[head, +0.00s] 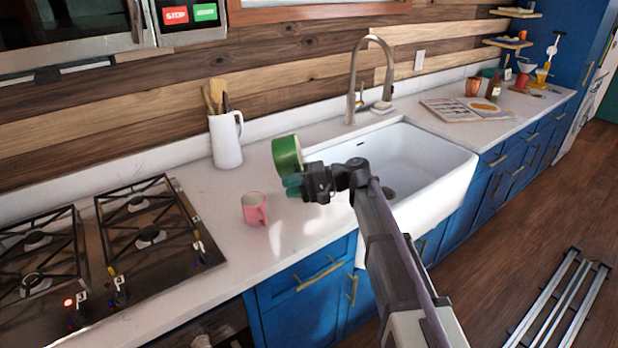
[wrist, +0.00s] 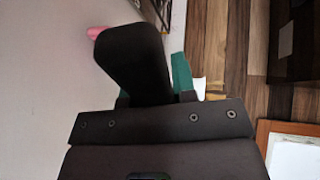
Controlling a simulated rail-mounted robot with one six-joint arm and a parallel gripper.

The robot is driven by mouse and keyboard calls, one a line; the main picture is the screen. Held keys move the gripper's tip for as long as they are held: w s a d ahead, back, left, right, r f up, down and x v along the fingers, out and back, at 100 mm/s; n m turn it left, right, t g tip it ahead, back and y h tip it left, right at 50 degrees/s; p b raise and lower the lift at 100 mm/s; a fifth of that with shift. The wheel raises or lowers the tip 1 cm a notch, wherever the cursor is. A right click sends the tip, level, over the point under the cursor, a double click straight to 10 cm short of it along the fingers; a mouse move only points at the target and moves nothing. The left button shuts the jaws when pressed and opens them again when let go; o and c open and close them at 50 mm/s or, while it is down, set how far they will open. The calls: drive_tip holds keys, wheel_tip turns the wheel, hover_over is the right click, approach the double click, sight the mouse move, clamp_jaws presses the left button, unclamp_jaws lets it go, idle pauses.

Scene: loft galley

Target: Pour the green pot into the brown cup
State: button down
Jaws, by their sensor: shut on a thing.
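A strip of green shows behind my gripper in the wrist view (wrist: 181,74). A pink cup (head: 255,209) stands upright on the counter, below and left of the pot, apart from it. Its edge shows in the wrist view (wrist: 96,32). A brown cup (head: 473,87) stands at the far right end of the counter. No stream is visible.
The gas hob (head: 150,237) lies left of the pink cup. The white sink (head: 440,165) and tap (head: 352,85) are right of my gripper. An open book (head: 455,109) lies beyond the sink.

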drive_tip(key=shift+d+r+y+b, duration=0.1)
drive_tip(key=shift+d+y+b, duration=0.3)
drive_tip(key=shift+y+b, duration=0.1)
idle(0.4)
drive_tip(key=shift+w+d+r+y+b, duration=0.15)
drive_tip(key=shift+d+y+b, duration=0.2)
drive_tip(key=shift+y+b, duration=0.4)
drive_tip(key=shift+d+r+y+b, duration=0.1)
drive_tip(key=shift+d+y+b, duration=0.3)
drive_tip(key=shift+b, duration=0.55)
idle(1.1)
